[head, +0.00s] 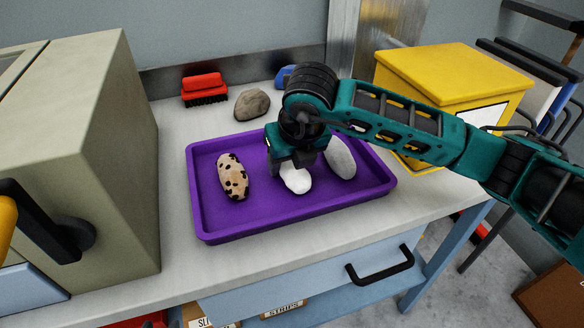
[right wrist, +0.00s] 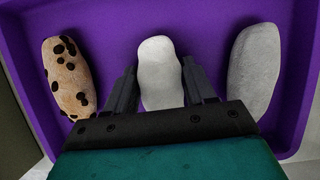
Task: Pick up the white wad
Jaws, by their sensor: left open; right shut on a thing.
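The white wad (head: 297,181) is in the purple tray (head: 270,222), between a spotted tan wad and a pale grey wad. My right gripper (head: 291,166) comes down over it from above and is shut on it. In the right wrist view the white wad (right wrist: 160,72) sits between the two dark fingers, one on each side. Its near end is hidden by the gripper body. I cannot tell whether it is lifted off the tray floor. My left gripper is not in view.
The spotted wad (head: 233,177) lies left in the tray, the grey wad (head: 341,158) right. Behind the tray are a brown-grey lump (head: 252,104) and a red brush (head: 204,88). A beige cabinet (head: 90,150) stands left, a yellow box (head: 450,75) right.

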